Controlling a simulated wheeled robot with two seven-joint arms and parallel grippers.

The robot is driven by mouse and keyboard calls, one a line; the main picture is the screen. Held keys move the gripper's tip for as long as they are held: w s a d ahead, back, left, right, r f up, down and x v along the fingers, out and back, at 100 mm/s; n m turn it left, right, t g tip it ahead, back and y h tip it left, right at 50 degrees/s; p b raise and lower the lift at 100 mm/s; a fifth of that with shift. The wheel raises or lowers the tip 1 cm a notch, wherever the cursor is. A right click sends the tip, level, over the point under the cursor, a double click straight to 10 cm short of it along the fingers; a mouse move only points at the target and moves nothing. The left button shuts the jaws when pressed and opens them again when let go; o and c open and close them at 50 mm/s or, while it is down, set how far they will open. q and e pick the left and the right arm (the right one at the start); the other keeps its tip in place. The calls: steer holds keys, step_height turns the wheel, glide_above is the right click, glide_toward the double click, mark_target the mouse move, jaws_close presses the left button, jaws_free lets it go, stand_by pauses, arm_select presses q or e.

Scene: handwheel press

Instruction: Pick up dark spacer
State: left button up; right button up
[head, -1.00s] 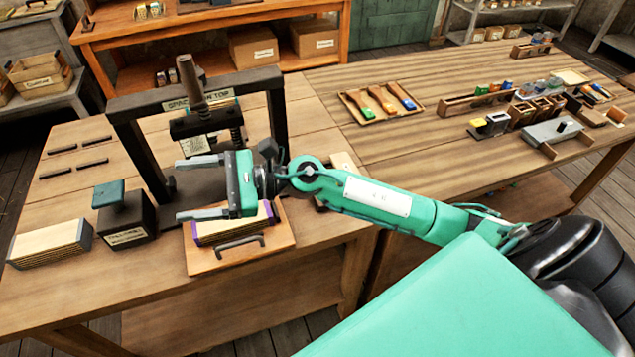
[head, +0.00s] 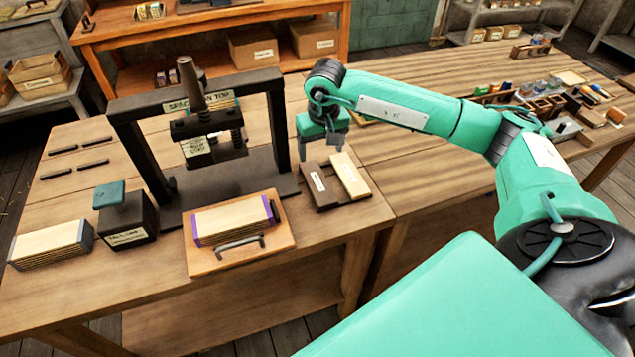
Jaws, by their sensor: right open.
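The dark spacer (head: 321,187) is a flat dark brown block with a white label. It lies on the wooden bench to the right of the press, beside a pale wooden block (head: 350,175) that also has a label. My right gripper (head: 322,158) is above and just behind the far end of the dark spacer, pointing down. It is open and empty, and its fingers are small and partly hidden in this view. I cannot tell how high it is above the spacer. My left gripper is not in view.
The black handwheel press (head: 277,125) stands left of the gripper, its right post close by. A stack of boards (head: 232,221) lies on a wooden tray (head: 204,264) in front. A black block with a teal handle (head: 125,220) stands further left.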

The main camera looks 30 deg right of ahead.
steer(key=p, duration=0.2)
glide_above(318, 181)
steer(key=s, duration=0.1)
steer(key=f, duration=0.6)
steer(key=shift+s+a+f, duration=0.1)
steer(key=shift+a+f, duration=0.1)
steer(key=shift+f, duration=0.65)
steer(key=f+p, duration=0.2)
steer(key=f, duration=0.1)
steer(key=shift+w+f, duration=0.25)
steer(key=shift+w, duration=0.1)
steer(key=shift+w+f, duration=0.1)
steer(key=shift+f, duration=0.4)
steer(key=c, duration=1)
steer(key=shift+c, duration=0.5)
steer(key=shift+d+r, duration=0.1)
steer(key=shift+r, duration=0.05)
